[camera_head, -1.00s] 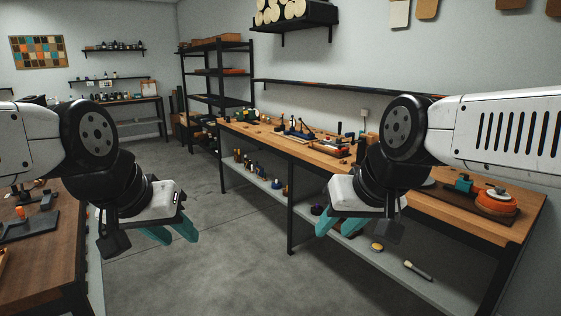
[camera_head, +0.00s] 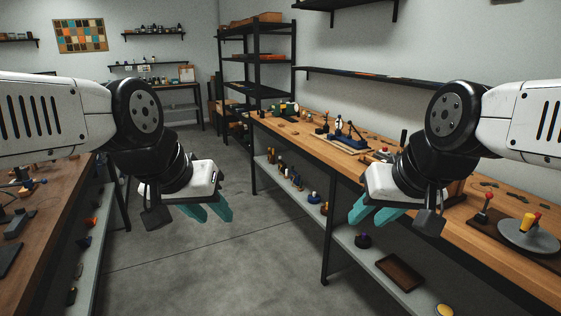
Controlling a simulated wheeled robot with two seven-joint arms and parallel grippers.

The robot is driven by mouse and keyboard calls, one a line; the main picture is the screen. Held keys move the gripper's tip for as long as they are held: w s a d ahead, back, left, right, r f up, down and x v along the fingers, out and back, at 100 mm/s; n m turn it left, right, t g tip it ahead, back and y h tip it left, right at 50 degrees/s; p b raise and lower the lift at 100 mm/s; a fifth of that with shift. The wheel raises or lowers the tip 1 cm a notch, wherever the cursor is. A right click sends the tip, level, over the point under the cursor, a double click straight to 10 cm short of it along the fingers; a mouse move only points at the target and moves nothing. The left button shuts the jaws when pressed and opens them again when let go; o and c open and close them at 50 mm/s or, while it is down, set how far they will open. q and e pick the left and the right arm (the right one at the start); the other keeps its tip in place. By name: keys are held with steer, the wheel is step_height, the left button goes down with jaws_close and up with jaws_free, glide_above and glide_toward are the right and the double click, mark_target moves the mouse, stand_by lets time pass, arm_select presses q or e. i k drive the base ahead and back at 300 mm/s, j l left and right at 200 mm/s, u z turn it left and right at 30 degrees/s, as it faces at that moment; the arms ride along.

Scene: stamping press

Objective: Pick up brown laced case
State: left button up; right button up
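I cannot make out a brown case with lacing for certain in this view. A flat brown rectangular piece (camera_head: 400,272) lies on the lower shelf of the right bench, and I see no lacing on it. My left gripper (camera_head: 216,219) hangs over the open floor, its two teal fingers apart with nothing between them. My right gripper (camera_head: 366,220) hangs in front of the right bench, its teal fingers also apart and empty. Both are well away from the brown piece. My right gripper and arm hide part of the bench behind them.
The long wooden bench (camera_head: 312,148) on the right carries small tools and a grey disc (camera_head: 529,236). Its lower shelf (camera_head: 345,238) holds small items. A dark brown table (camera_head: 50,225) stands at left. A black rack (camera_head: 256,66) stands behind. The grey floor (camera_head: 190,262) between is clear.

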mark_target(272, 159)
steer(key=i+j+u, duration=0.2)
steer(key=i+u, duration=0.25)
steer(key=i, duration=0.65)
steer(key=i+l+u, duration=0.15)
steer(key=i+u, duration=0.35)
steer(key=i, duration=0.55)
steer(key=i+l, duration=0.1)
steer(key=i, duration=1.65)
steer(key=i+u, duration=0.7)
steer(key=i, duration=0.15)
steer(key=i+j+u, duration=0.1)
steer(key=i+u, duration=0.35)
steer(key=u, duration=0.3)
steer(key=i+u, duration=0.35)
steer(key=z, duration=3.65)
steer(key=i+j, duration=0.1)
steer(key=i, duration=0.4)
steer(key=i+j, duration=0.15)
steer(key=i, duration=0.3)
